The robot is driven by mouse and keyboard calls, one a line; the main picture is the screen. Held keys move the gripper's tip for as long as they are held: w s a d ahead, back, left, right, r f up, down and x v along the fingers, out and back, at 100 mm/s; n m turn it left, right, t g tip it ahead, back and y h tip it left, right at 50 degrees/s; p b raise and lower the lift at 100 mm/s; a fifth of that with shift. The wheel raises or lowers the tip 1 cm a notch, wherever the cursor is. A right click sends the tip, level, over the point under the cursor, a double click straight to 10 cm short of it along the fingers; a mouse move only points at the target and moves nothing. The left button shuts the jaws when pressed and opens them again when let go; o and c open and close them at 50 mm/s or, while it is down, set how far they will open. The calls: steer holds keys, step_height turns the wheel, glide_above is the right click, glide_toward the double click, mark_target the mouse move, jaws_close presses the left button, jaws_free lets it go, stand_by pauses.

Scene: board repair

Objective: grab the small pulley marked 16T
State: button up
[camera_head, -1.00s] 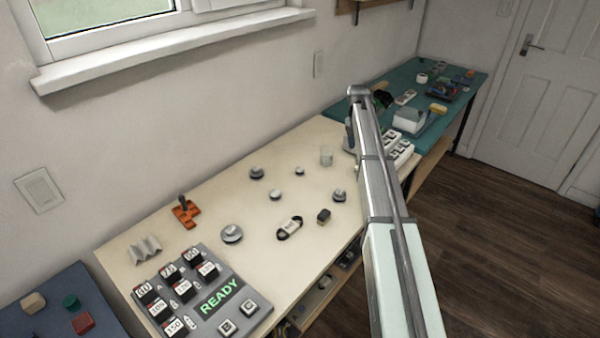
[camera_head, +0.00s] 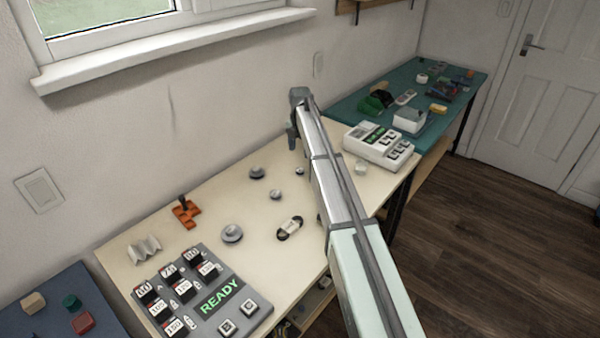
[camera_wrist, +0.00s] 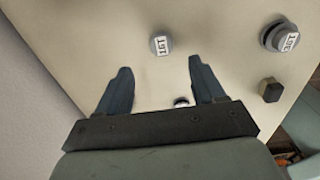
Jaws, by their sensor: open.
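In the wrist view, a small light-grey pulley (camera_wrist: 161,45) with a white label that appears to read 16T lies on the pale bench. My gripper (camera_wrist: 160,64) is open and empty, its two dark fingers spread apart. This pulley lies just beyond the fingertips, between their lines and touching neither. A larger dark-rimmed pulley (camera_wrist: 281,38) with a similar label lies to the right. Another small round part (camera_wrist: 182,101) is half hidden by the gripper body. In the head view my gripper (camera_head: 293,140) hangs over the bench's back part, near a small grey pulley (camera_head: 300,170).
A dark hexagonal block (camera_wrist: 270,90) lies at right in the wrist view. The wall is close behind. My arm hides part of the bench.

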mark_target(300, 169)
step_height(300, 169, down, 9)
steer(key=shift+s, duration=0.15)
stand_by(0.4)
steer(key=shift+c, duration=0.2)
steer(key=c, duration=1.1)
